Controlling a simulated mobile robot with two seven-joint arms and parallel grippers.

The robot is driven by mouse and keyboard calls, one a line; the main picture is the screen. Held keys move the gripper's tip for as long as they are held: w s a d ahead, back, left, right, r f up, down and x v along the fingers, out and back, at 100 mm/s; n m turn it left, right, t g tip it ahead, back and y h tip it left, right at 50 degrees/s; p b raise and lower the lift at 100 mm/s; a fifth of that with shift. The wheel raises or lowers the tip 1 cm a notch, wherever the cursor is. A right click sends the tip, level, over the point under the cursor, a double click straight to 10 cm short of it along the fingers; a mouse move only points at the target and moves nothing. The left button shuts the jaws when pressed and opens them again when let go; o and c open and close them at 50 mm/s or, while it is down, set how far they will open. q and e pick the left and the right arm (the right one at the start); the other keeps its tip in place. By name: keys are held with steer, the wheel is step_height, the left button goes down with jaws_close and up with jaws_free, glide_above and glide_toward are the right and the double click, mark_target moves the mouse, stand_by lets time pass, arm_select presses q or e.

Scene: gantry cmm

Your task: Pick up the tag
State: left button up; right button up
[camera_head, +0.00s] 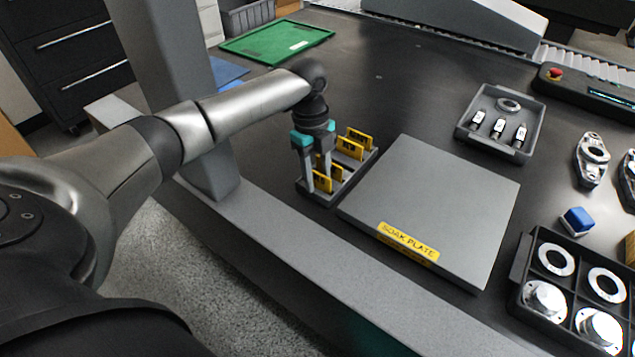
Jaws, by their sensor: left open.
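Several yellow tags with black lettering stand upright in a small dark grey rack (325,197) left of the soak plate. Two tags show at the back of the rack, one of them a yellow tag (350,149), and others sit nearer the front, one a yellow tag (323,182). My left gripper (318,187) points down over the front part of the rack, its fingers spread around or just beside the front tags. Its fingers partly hide these tags, and I cannot tell whether they touch one. The right gripper does not show.
The grey soak plate (440,205) lies right of the rack. A tray with small parts (460,130) stands behind it, and a dark tray of rings (517,280) is at the front right. A blue block (577,220) sits nearby. A grey column (165,60) rises at the left.

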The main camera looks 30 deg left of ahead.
arm_select(q)
jaws_close()
stand_by(0.6)
